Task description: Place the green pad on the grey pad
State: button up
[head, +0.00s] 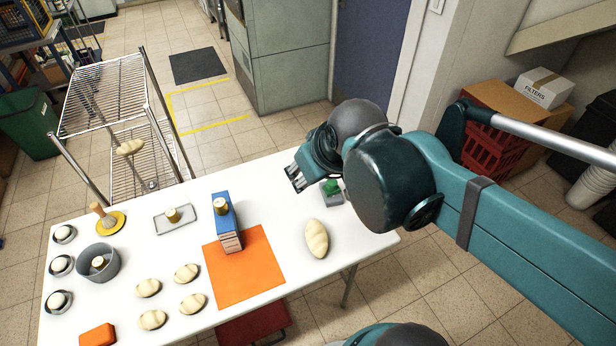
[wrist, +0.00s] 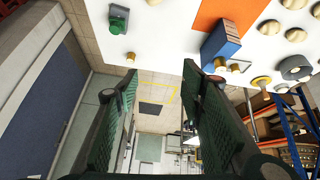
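The green pad (head: 331,186) is a small block near the table's far right edge, just right of my gripper and partly beside my arm. A grey pad (head: 334,200) shows directly below and in front of it. The green pad appears to rest on the grey one, but contact is hard to make out. In the wrist view the green pad (wrist: 118,21) is at the upper left, with a grey edge around it. My gripper (head: 293,178) is over the table's far edge. In the wrist view my gripper (wrist: 160,72) has its fingers wide apart with nothing between them.
A bread loaf (head: 317,238) lies in front of the grey pad. Several rolls, a grey pot (head: 98,262) and a tray (head: 172,229) occupy the left. A wire rack (head: 105,95) stands behind the table.

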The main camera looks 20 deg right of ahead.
jog(key=shift+s+a+r+m+t, duration=0.15)
jog(key=shift+s+a+m, duration=0.15)
jog(key=shift+s+m, duration=0.15)
jog(key=shift+s+a+f+m+t, duration=0.15)
jog(key=shift+s+a+m, duration=0.15)
jog(key=shift+s, duration=0.2)
jog(key=shift+r, duration=0.1)
dwell(0.7)
